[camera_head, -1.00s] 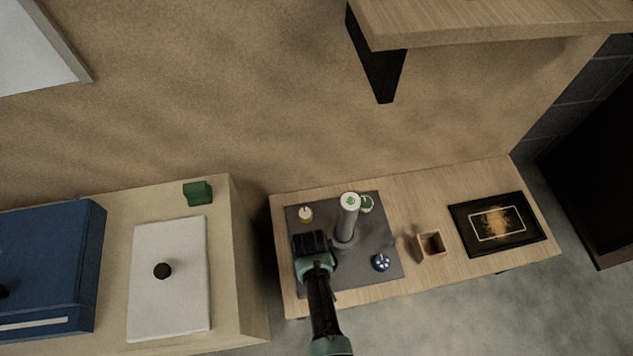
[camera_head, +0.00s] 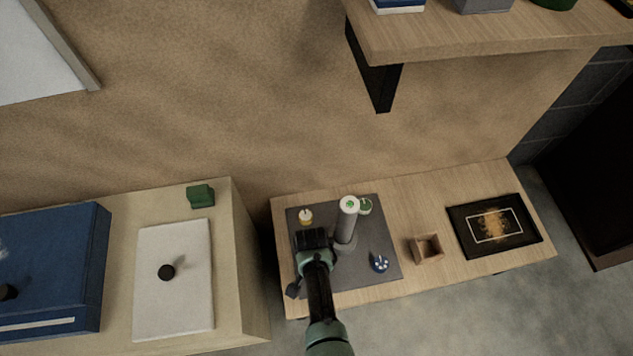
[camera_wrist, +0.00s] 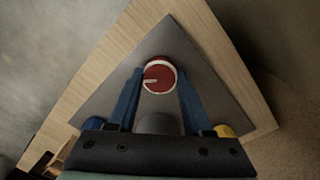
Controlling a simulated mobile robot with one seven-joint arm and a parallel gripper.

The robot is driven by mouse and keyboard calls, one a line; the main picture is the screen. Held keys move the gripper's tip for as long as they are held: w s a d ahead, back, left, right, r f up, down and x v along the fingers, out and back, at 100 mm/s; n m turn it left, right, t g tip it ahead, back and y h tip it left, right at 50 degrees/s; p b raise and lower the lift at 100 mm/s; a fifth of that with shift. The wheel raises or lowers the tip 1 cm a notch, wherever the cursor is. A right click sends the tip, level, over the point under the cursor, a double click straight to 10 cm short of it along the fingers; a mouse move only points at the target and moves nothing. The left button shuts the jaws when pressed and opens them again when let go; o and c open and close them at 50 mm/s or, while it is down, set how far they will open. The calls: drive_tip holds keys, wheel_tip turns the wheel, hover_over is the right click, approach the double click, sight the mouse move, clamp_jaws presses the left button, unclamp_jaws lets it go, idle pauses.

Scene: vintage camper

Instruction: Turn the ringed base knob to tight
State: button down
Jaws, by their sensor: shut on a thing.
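A red round knob (camera_wrist: 159,77) with a white ring around it and a white pointer line sits on the grey plate (camera_wrist: 190,57) in the wrist view. The pointer line points to the picture's left. My gripper (camera_wrist: 160,80) has its two blue fingers on either side of this knob, shut on it. In the head view my gripper (camera_head: 311,240) is over the left part of the grey plate and hides the red knob. A grey post (camera_head: 346,228) with a green mark on its white top stands just right of my gripper.
A small wooden box (camera_head: 427,249) and a black framed picture (camera_head: 495,225) lie to the right. A shelf (camera_head: 490,38) overhangs behind.

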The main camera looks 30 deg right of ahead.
drive_tip(key=m, duration=0.4)
drive_tip(key=shift+m+p, duration=0.35)
drive_tip(key=shift+m, duration=2.15)
drive_tip(key=shift+c, duration=1.6)
unclamp_jaws()
drive_tip(key=shift+r, duration=0.1)
wheel_tip(320, 180, up, 13)
drive_tip(key=p, duration=0.7)
drive_tip(key=shift+w+d, duration=0.15)
drive_tip(key=shift+w, duration=0.1)
